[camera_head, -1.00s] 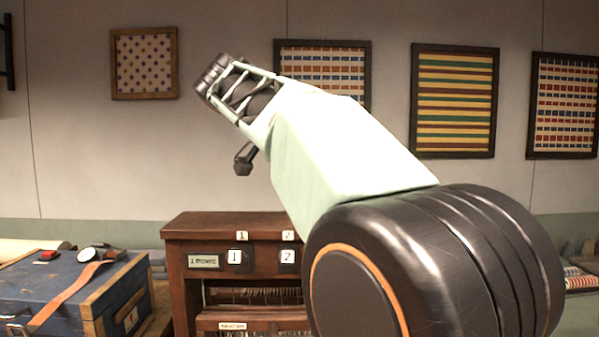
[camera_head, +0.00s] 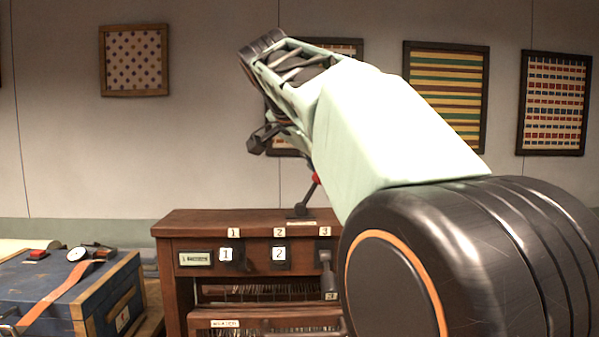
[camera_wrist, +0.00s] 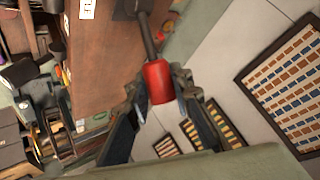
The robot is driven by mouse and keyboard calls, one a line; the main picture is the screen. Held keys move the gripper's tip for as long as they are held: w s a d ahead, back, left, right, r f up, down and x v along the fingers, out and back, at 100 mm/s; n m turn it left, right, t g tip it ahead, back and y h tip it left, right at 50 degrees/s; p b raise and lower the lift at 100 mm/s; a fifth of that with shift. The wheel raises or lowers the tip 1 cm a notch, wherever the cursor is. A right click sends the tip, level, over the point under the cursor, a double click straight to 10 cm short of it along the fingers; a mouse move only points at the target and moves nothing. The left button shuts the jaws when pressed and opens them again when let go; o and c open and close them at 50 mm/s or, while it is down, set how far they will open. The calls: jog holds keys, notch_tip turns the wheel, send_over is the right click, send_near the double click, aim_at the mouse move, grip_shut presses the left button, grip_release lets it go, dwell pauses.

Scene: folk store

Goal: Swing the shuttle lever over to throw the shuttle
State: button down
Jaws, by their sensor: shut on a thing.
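The shuttle lever (camera_head: 308,195) is a dark rod with a red knob (camera_head: 316,179). It stands on top of the brown wooden loom cabinet (camera_head: 190,222) and leans to the right in the head view. In the wrist view the red knob (camera_wrist: 158,84) sits between the two dark fingers of my gripper (camera_wrist: 157,92), which is shut on it. The lever's rod (camera_wrist: 148,38) runs from the knob to a dark base on the wood. My arm hides most of the gripper in the head view.
The cabinet front carries number plates 1 to 3 and a dark handle (camera_head: 328,280) under the 3. A blue chest (camera_head: 60,295) with an orange strap and a dial stands at the left. Framed textiles (camera_head: 445,95) hang on the back wall.

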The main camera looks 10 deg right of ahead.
jog(key=c, duration=1.7)
grip_release()
jog(key=v, duration=1.2)
jog(key=shift+a, duration=0.1)
jog(key=shift+w, duration=0.1)
